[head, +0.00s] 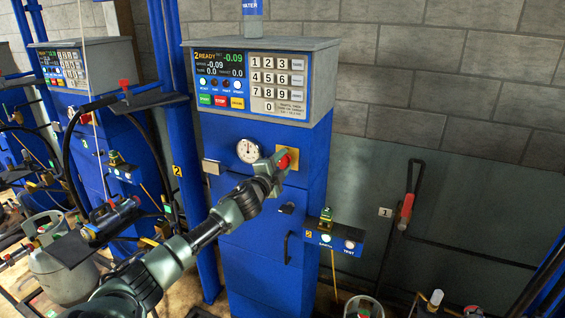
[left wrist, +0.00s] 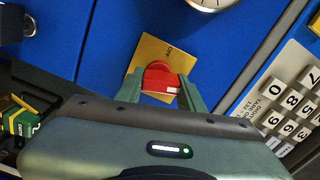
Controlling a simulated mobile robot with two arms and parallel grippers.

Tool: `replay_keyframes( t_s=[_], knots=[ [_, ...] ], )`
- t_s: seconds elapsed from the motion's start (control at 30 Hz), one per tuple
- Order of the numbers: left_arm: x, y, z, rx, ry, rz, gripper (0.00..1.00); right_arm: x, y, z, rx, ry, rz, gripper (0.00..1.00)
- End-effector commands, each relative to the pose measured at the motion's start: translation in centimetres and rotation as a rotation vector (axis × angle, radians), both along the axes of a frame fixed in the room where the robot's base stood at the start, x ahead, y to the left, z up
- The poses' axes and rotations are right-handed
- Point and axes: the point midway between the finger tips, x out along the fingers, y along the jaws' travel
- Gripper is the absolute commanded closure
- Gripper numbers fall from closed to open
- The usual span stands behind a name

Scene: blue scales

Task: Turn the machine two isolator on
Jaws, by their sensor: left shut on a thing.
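The red rotary isolator knob (head: 288,158) sits on a yellow plate (head: 281,150) on the front of the blue machine (head: 262,215) marked 2. The machine's display (head: 223,71) is lit and reads "2 READY". My right gripper is not in view.
A round gauge (head: 249,151) is left of the knob and a keypad (head: 276,83) above. A dark handle (head: 287,248) and a small shelf with buttons (head: 335,240) are below. A red-handled lever (head: 407,207) is on the wall at right. Another blue machine stands left.

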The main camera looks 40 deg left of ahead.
Motion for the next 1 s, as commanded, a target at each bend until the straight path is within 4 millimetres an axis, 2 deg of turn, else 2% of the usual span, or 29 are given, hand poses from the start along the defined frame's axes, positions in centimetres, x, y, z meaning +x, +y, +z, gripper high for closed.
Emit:
replay_keyframes(
  t_s=[0.4,1.0],
  knots=[
    [0.03,-0.13,-0.20,0.232,0.076,-0.001,1.00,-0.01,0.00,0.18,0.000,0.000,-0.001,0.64],
    [0.03,-0.16,-0.28,0.287,0.094,-0.001,1.00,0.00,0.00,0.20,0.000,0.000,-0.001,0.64]
  ],
)
